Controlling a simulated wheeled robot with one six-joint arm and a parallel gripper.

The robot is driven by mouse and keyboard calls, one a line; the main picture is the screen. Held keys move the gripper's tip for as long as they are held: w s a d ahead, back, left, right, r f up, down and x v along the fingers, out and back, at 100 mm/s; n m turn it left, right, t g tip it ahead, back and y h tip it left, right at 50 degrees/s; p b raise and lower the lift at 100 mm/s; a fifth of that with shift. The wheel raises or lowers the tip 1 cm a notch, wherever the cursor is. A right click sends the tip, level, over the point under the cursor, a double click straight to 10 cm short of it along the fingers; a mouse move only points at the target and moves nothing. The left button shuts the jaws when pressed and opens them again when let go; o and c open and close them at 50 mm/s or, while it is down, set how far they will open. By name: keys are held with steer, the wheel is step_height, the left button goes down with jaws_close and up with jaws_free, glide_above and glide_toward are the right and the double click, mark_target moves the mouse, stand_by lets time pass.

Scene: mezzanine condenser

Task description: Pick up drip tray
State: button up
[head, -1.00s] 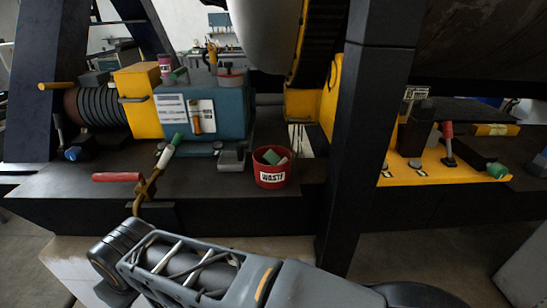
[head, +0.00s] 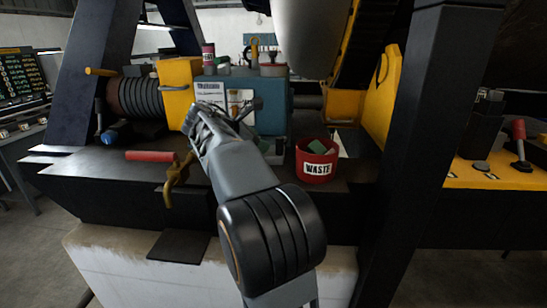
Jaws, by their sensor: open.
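A dark, thin flat plate (head: 180,246) lies on the pale block below the bench, under the brass valve (head: 177,180) with its red handle. It looks like the drip tray, but I cannot be sure. My arm reaches up over the bench. My gripper (head: 246,110) is at its far end, in front of the blue-grey machine box, small and partly hidden by my wrist. It is open, with nothing seen in it. It is well above and to the right of the plate, apart from it.
A red waste bin (head: 316,174) stands on the dark bench (head: 105,165) right of my arm. A dark upright post (head: 425,130) rises farther right, beside a yellow base with levers. A yellow housing (head: 180,88) and the blue-grey box (head: 272,92) stand behind. Floor shows at lower left.

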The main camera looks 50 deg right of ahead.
mark_target(277, 140)
steer(key=shift+w+d+r+n+g+h+p, duration=0.1)
steer(key=shift+d+r+n+g+h+p, duration=0.15)
steer(key=shift+n, duration=0.25)
steer(key=shift+w+d+r+n+g+h+p, duration=0.1)
steer(key=shift+r+n+h+p, duration=0.1)
steer(key=shift+r+n+h, duration=0.25)
steer(key=shift+d+f+n, duration=0.15)
steer(key=shift+d+n, duration=0.05)
steer(key=shift+n, duration=0.15)
steer(key=shift+p+x, duration=0.4)
steer(key=shift+x, duration=3.1)
steer(key=shift+s, duration=0.15)
jaws_close()
